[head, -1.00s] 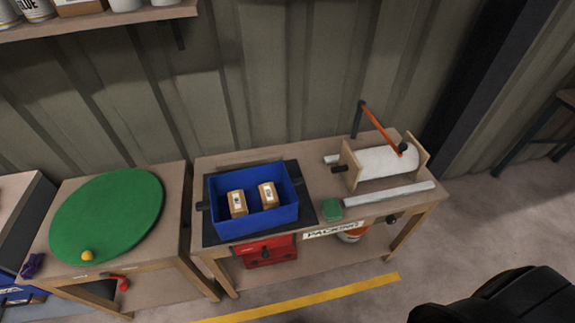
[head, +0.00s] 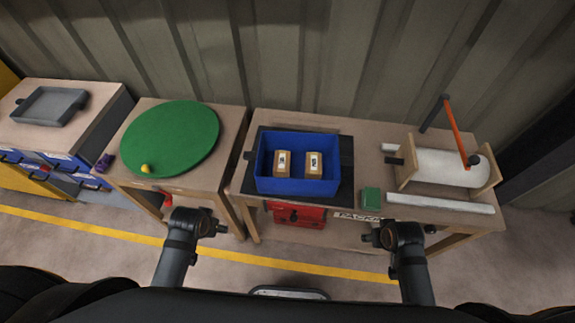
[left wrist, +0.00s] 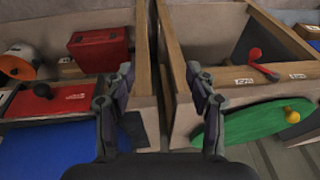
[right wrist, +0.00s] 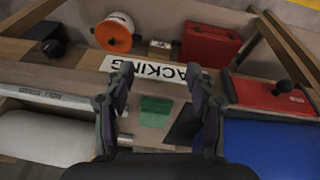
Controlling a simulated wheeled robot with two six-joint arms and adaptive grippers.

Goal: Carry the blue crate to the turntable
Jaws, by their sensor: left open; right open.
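The blue crate (head: 268,181) sits on a black mat on the packing bench and holds two small brown boxes (head: 283,163). Its blue side also shows in the left wrist view (left wrist: 60,150) and the right wrist view (right wrist: 265,150). The green round turntable (head: 175,135) lies on the table to the left; it shows in the left wrist view too (left wrist: 245,125). My left gripper (head: 203,222) is open and empty, in front of the gap between the tables. My right gripper (head: 388,234) is open and empty, in front of the bench, right of the crate.
A green block (head: 371,198), a long pale bar (head: 440,203) and a white roll on a stand (head: 450,168) are right of the crate. A gap separates the tables.

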